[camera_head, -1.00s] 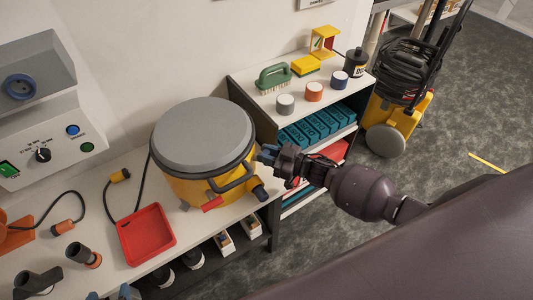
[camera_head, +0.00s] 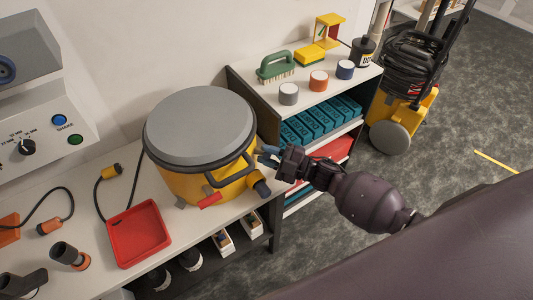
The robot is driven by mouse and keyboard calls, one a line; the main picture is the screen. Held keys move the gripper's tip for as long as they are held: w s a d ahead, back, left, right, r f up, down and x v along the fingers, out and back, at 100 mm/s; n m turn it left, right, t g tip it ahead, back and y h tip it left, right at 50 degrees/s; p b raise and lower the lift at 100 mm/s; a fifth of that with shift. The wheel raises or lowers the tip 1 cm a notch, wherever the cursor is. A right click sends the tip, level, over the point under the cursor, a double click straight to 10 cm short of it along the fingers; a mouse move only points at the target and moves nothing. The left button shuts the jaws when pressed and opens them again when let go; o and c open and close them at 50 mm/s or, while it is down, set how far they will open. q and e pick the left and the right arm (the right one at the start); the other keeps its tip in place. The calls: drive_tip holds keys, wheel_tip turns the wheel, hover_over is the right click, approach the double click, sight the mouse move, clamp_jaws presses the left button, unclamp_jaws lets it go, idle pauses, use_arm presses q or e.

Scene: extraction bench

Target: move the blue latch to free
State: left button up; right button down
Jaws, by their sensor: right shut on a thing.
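The yellow canister (camera_head: 190,185) with a grey lid (camera_head: 200,125) stands on the white bench. A blue latch (camera_head: 267,158) shows at the canister's right side, mostly hidden by the jaws. My right gripper (camera_head: 275,155) is at that side of the canister, its jaws shut on the blue latch. A red latch (camera_head: 209,200) sits low on the front of the canister, beside a dark handle (camera_head: 232,172) and a dark hose port (camera_head: 260,188). My left gripper is not in view.
A red tray (camera_head: 138,234) lies left of the canister. A shelf unit (camera_head: 262,98) with a brush (camera_head: 275,67), a yellow sponge (camera_head: 310,54) and several small tins stands behind my right gripper. A yellow vacuum (camera_head: 400,112) stands on the floor at the right.

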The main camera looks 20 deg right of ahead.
drive_tip(key=shift+s+f+n+b, duration=0.1)
drive_tip(key=shift+f+n+b, duration=0.2)
drive_tip(key=shift+f+n, duration=0.2)
drive_tip(key=n, duration=0.1)
drive_tip(key=n+b, duration=0.1)
drive_tip(key=n, duration=0.1)
drive_tip(key=shift+s+a+f+g+y+b, duration=0.1)
drive_tip(key=shift+f+g+y+b, duration=0.2)
drive_tip(key=shift+g+y, duration=0.1)
drive_tip(key=shift+n, duration=0.5)
drive_tip(key=n+b, duration=0.1)
drive_tip(key=n, duration=0.1)
drive_tip(key=shift+f+n+g+y+b, duration=0.1)
drive_tip(key=shift+n+g+y+b, duration=0.25)
drive_tip(key=shift+n+g+y, duration=0.05)
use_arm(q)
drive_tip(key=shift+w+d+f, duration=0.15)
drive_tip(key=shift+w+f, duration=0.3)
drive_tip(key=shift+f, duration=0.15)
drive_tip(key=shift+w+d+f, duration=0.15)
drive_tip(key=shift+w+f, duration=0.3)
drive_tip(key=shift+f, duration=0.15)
use_arm(e)
drive_tip(key=shift+n, duration=0.6)
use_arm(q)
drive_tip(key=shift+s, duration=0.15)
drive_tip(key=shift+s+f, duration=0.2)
use_arm(e)
drive_tip(key=c, duration=1)
unclamp_jaws()
